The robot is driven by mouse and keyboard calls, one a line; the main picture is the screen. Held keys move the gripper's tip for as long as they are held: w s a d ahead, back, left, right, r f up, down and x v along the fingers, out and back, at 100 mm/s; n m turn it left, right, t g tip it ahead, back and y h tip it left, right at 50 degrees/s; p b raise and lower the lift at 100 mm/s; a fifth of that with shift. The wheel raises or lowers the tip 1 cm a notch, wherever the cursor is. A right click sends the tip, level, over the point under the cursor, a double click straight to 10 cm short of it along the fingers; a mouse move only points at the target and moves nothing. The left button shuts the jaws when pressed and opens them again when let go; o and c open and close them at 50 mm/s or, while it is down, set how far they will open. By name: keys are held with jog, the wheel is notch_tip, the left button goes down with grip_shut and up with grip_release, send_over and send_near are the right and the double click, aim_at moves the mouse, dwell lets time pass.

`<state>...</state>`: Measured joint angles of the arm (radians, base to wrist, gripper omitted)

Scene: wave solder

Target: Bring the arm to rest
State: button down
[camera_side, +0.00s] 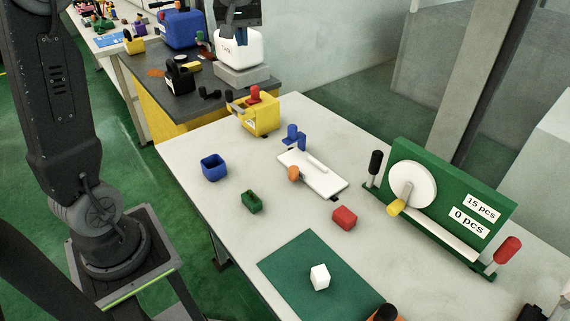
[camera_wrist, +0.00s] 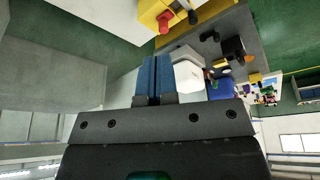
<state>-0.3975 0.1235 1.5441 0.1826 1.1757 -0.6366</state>
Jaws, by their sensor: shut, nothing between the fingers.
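My gripper (camera_wrist: 153,62) shows in the wrist view with its two blue fingers side by side, shut and empty. It points over the floor and the edge of the tables, with nothing touching its fingertips. In the side view my dark arm stands at the left, its base on a stand beside the white table; I cannot make out the fingers there.
The white table (camera_side: 285,225) bears a yellow box (camera_side: 262,118), blue bin (camera_side: 213,168), green block (camera_side: 251,201), red block (camera_side: 344,217), white fixture (camera_side: 313,172), green panel (camera_side: 450,190) and white cube (camera_side: 320,276) on a green mat (camera_side: 290,262). A grey-topped table (camera_side: 150,75) stands behind.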

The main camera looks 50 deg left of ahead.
jog(key=s+d+f+m+t+h, duration=0.1)
jog(key=s+d+f+m, duration=0.2)
jog(key=s+d, duration=0.7)
jog(key=s+d+f+m+t+h, duration=0.2)
jog(key=s+d+f+m, duration=0.2)
jog(key=s+d+m, duration=0.4)
jog(key=s+d, duration=0.2)
jog(key=s, duration=0.1)
